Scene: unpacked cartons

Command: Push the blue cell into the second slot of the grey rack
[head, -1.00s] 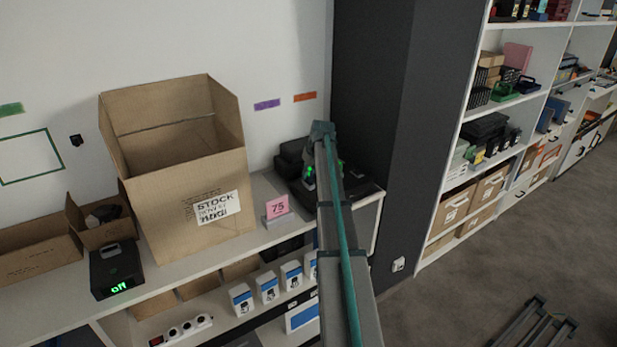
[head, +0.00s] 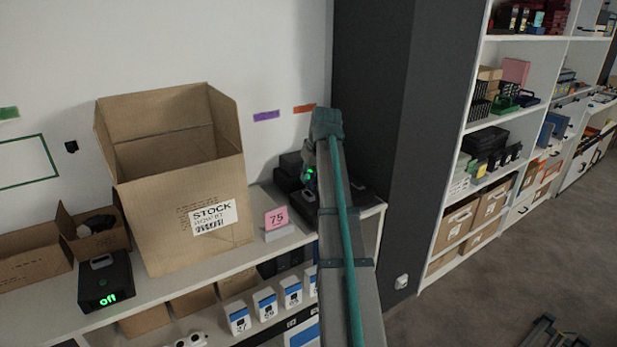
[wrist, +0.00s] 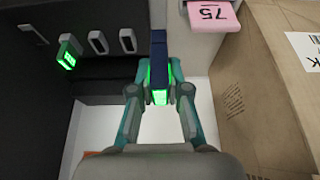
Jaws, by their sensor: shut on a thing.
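In the wrist view the blue cell (wrist: 158,48), a dark blue block with a glowing green end, is between the fingertips of my gripper (wrist: 159,74). My gripper is shut on it. The dark grey rack (wrist: 105,72) is at the upper left there, beside the cell. A green-lit cell (wrist: 68,53) sits in it, with two pale-rimmed slots (wrist: 98,42) (wrist: 127,40) between that cell and my gripper. In the head view the rack (head: 360,198) stands at the shelf's right end, partly hidden by my arm. My fingers are hard to make out there.
A large open carton (head: 195,215) stands left of the rack, with a pink "75" card (head: 276,217) between them. A dark pillar (head: 370,100) rises just right of the shelf. A black box reading "off" (head: 105,285) stands at the far left.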

